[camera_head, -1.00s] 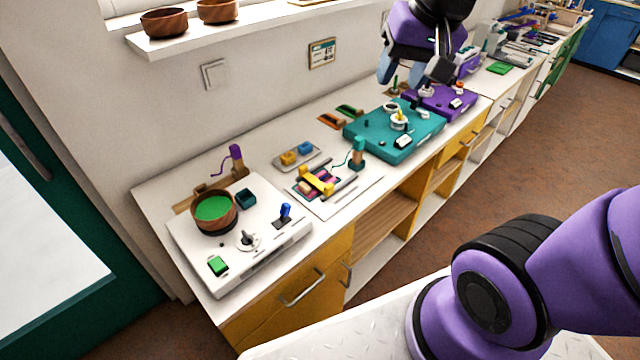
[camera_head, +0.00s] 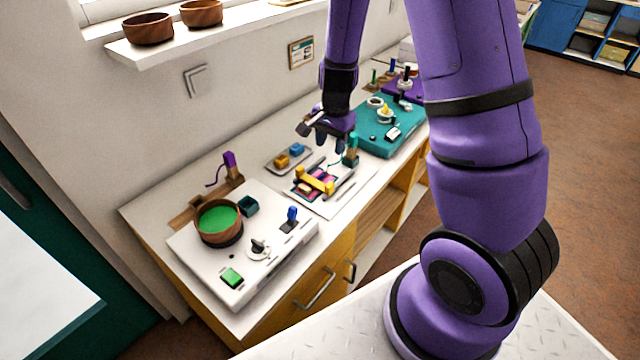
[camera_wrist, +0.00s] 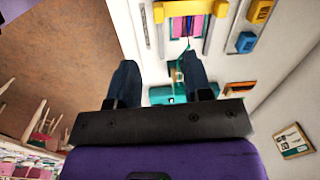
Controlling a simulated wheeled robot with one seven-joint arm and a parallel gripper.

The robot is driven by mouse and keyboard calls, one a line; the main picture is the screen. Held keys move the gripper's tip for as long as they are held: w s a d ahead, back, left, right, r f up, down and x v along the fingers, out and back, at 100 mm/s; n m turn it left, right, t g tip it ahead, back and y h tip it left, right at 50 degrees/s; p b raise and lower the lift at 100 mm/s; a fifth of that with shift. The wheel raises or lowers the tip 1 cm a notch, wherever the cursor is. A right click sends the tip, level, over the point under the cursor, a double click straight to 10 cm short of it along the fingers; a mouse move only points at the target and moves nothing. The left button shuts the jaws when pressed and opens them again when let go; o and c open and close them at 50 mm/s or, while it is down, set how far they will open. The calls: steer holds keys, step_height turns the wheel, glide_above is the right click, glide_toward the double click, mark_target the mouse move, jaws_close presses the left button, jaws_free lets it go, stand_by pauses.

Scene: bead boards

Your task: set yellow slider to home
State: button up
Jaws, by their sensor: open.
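A yellow bridge-shaped slider (camera_head: 315,181) spans a small framed board with rails and pink and dark pieces, at the middle of the counter. It sits toward the left end of the rails in the head view. In the wrist view, part of this yellow slider (camera_wrist: 183,8) shows at the top edge, cut off. My gripper (camera_head: 331,142) is open and empty. It hangs above the counter, a little behind and above the slider, clear of it. In the wrist view, my gripper's two dark fingers (camera_wrist: 160,78) are apart with nothing between them.
A teal post (camera_head: 351,152) stands at the board's right. A small tray (camera_head: 279,169) with yellow and blue blocks lies behind. A white board (camera_head: 270,275) with a bowl (camera_head: 218,224) is left; a teal board (camera_head: 378,142) is right. A wall sign (camera_head: 301,53) is behind.

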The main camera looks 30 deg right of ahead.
steer(key=m, duration=0.1)
glide_toward(329, 185)
steer(key=shift+g+h, duration=0.3)
steer(key=f, duration=0.9)
steer(key=shift+w+a+f, duration=0.25)
